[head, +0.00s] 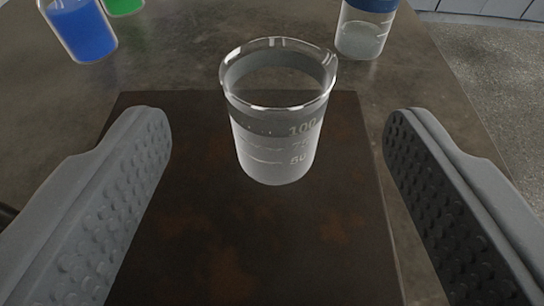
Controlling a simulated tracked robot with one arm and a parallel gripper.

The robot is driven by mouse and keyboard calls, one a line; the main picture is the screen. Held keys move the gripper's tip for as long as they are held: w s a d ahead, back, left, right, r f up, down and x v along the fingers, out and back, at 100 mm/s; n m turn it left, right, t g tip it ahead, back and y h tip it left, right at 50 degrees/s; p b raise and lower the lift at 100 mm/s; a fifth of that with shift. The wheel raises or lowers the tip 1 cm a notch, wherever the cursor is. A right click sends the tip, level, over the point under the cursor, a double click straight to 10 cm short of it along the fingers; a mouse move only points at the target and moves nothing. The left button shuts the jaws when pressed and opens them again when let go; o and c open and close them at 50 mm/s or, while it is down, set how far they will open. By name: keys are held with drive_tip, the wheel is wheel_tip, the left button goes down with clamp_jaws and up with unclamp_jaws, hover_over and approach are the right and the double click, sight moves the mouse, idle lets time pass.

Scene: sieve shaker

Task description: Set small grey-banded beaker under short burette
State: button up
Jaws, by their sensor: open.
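A small clear glass beaker (277,135) with a grey band below its rim and white volume marks stands upright on a dark, rust-spotted plate (230,225). My gripper (277,135) is open, with one ridged finger at the left and one at the right of the picture. The beaker is between the fingertips and slightly beyond them, with clear gaps on both sides. Neither finger touches it. No burette shows in this view.
A container of blue liquid (82,32) and one of green liquid (122,5) stand at the back left. A clear jar with a blue top (362,35) stands at the back right. The table (185,70) ends at the right, with grey floor (490,85) beyond.

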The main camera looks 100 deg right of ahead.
drive_tip(key=v, duration=0.6)
drive_tip(key=shift+a, duration=0.1)
